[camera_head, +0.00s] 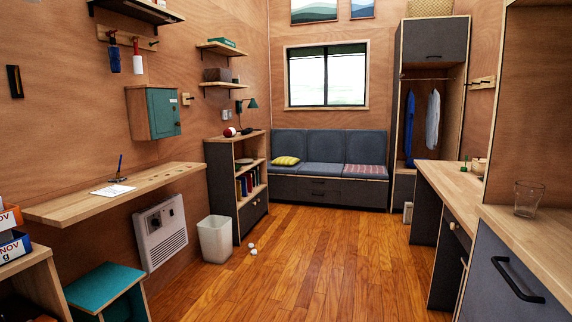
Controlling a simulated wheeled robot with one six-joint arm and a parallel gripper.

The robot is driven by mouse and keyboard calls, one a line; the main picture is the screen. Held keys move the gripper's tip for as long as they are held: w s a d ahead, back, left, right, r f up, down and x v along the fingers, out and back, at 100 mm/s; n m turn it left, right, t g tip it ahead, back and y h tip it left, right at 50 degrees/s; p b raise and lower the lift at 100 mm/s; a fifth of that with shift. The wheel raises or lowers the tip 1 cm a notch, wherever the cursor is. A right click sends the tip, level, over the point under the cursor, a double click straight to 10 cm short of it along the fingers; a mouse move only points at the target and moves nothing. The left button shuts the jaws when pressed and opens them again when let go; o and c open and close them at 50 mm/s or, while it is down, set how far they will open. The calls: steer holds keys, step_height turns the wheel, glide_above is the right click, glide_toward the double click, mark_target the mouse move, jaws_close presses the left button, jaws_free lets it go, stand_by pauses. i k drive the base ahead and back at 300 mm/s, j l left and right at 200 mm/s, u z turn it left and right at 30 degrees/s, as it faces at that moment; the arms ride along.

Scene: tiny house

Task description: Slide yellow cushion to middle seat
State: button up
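The yellow cushion (286,161) lies on the left seat of the dark grey sofa (327,189) at the far end of the room, under the window. The sofa's middle seat (325,168) is bare. Its right seat holds a red patterned cloth or cushion (365,171); I cannot tell which at this distance. My gripper is not in view. The sofa is far from the camera, across the wooden floor.
The floor (310,260) is open down the middle. A white bin (214,240) and small white balls (252,248) are on the left, beside a dark shelf unit (240,185). A teal stool (104,290) stands near left. Counters (515,240) line the right.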

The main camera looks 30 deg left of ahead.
mark_target(287, 161)
steer(key=i+j+u, duration=0.15)
steer(key=i+j, duration=0.2)
steer(key=i+j+u, duration=0.1)
steer(key=i+j, duration=0.2)
steer(key=i, duration=0.25)
steer(key=i+j+u, duration=0.15)
steer(key=i, duration=0.35)
steer(key=i+l, duration=0.1)
steer(key=i, duration=3.25)
steer(key=i+u, duration=0.25)
steer(key=i, duration=1.4)
steer(key=i+u, duration=0.25)
steer(key=i, duration=0.35)
steer(key=i+u, duration=0.3)
steer(key=i, duration=0.25)
steer(key=i+l+u, duration=0.25)
steer(key=i, duration=0.35)
steer(key=i+j, duration=0.15)
steer(key=i, duration=0.25)
steer(key=i+j, duration=0.1)
steer(key=i, duration=0.3)
steer(key=i+j, duration=0.15)
steer(key=i, duration=0.25)
